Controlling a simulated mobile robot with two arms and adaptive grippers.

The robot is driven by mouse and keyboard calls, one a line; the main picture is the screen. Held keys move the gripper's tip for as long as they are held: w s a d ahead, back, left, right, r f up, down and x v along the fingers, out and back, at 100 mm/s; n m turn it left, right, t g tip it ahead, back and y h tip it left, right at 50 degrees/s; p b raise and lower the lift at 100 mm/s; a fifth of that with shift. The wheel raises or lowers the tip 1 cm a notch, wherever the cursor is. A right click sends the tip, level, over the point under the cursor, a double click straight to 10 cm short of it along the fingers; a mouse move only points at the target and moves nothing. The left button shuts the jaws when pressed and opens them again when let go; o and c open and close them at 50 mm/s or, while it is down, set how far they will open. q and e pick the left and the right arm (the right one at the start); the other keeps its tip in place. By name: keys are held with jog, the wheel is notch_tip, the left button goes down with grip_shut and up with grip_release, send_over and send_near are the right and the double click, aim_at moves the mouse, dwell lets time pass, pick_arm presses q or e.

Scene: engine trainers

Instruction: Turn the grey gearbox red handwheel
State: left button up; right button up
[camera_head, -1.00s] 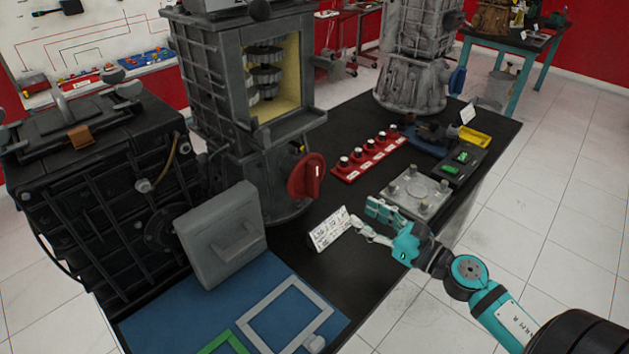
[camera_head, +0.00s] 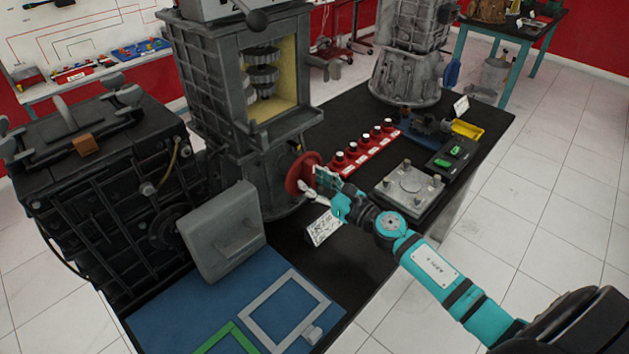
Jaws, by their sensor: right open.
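The grey gearbox (camera_head: 209,88) stands on the black table, its open window showing gears in a yellow interior. Its red handwheel (camera_head: 301,168) sits low on the side facing right and front. My right gripper (camera_head: 314,184) is open at the wheel's right and lower edge, its fingers overlapping the rim in the picture. I cannot tell whether they touch it. Part of the wheel is hidden behind the fingers. My left gripper is not in view.
A white label card (camera_head: 322,229) stands just below my right gripper. A red strip with black knobs (camera_head: 360,155) and a grey plate with posts (camera_head: 409,190) lie to the right. A grey panel (camera_head: 222,233) and black engine (camera_head: 100,180) stand at left.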

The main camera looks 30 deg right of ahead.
jog(key=shift+c, duration=0.8)
grip_shut()
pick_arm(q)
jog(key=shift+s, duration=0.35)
pick_arm(e)
jog(key=m+p, duration=0.1)
jog(key=m, duration=0.3)
jog(key=shift+r+m, duration=0.1)
jog(key=shift+m, duration=0.3)
jog(key=m+p, duration=0.2)
jog(key=m, duration=0.3)
jog(key=shift+s+a, duration=0.1)
jog(key=shift+a, duration=0.05)
jog(key=m+p, duration=0.2)
jog(key=m, duration=0.4)
jog(key=shift+r, duration=0.2)
pick_arm(q)
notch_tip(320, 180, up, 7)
jog(key=p, duration=0.2)
pick_arm(e)
jog(key=m, duration=0.4)
jog(key=shift+m, duration=0.3)
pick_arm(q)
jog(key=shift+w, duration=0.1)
